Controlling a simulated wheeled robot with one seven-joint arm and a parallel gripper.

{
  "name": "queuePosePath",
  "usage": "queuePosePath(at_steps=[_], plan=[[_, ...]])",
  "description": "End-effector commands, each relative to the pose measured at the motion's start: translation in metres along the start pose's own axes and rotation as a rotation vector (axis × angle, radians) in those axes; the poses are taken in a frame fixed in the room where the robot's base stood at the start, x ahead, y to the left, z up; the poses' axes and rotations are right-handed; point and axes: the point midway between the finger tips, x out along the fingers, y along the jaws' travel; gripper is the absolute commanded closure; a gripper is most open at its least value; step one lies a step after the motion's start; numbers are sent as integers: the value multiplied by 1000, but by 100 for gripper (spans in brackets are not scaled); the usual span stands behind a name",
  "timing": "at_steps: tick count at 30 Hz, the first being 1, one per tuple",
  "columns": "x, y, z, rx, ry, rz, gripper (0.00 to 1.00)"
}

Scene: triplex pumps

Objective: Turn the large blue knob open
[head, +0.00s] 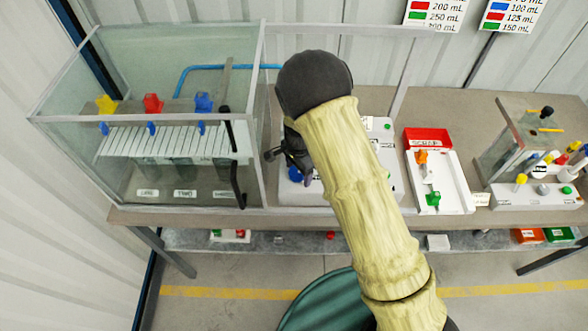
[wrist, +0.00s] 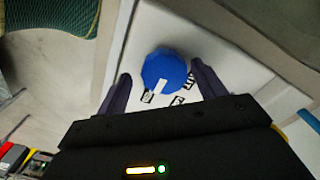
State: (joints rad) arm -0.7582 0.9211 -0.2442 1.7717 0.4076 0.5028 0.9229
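The large blue knob (wrist: 165,66) shows in the wrist view on a white panel (wrist: 200,28), with a white pointer mark on its face and black-and-white labels beside it. In the head view the knob (head: 295,173) is partly hidden beneath my gripper. My gripper (wrist: 164,82) is open, with one dark finger on each side of the knob. Gaps show between the fingers and the knob, so it holds nothing. In the head view my gripper (head: 290,160) is above the white box, mostly hidden by my arm.
A glass tank (head: 150,60) with yellow, red and blue valves stands at left. A white tray (head: 437,180) with orange and green valves, a red bin (head: 428,137) and a smaller clear case (head: 510,135) are at right. The bench front (head: 250,222) is clear.

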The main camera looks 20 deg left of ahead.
Motion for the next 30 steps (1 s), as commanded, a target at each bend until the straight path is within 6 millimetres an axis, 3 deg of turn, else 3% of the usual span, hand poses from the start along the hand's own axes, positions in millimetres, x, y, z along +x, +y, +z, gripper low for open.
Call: queuePosePath(at_steps=[8,14,30], plan=[[-2,-2,2,-6,0,-4,30],[-21,-3,3,-7,0,-7,30],[-125,-1,4,-5,1,-7,30]])
